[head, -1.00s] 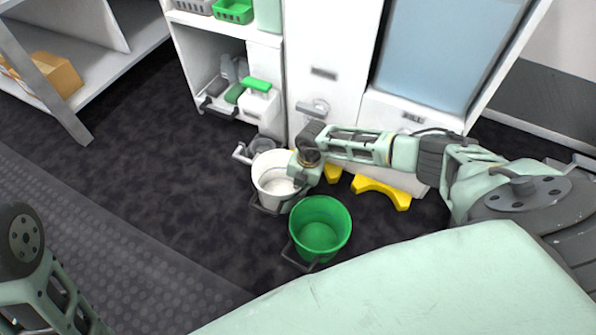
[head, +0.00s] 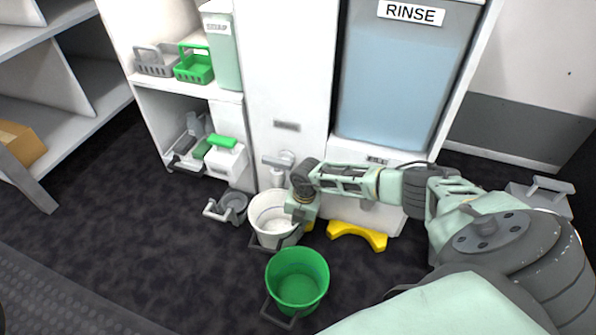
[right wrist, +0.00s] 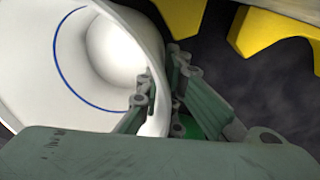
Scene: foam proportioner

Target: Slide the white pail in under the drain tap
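The white pail (head: 270,218) stands on the dark floor in front of the white cabinet, just below and slightly left of the drain tap (head: 279,162) in the head view. My right gripper (head: 299,210) is at the pail's right side. In the right wrist view its fingers (right wrist: 162,88) are shut on the wall of the white pail (right wrist: 65,75), one inside the rim and one outside. The pail's blue inner line shows there. The tap's outlet is partly hard to make out against the cabinet. My left gripper is out of view.
A green pail (head: 297,280) stands in front of the white one. A yellow foot (head: 357,235) juts out under the cabinet at right, also in the right wrist view (right wrist: 275,35). Floor at left is clear.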

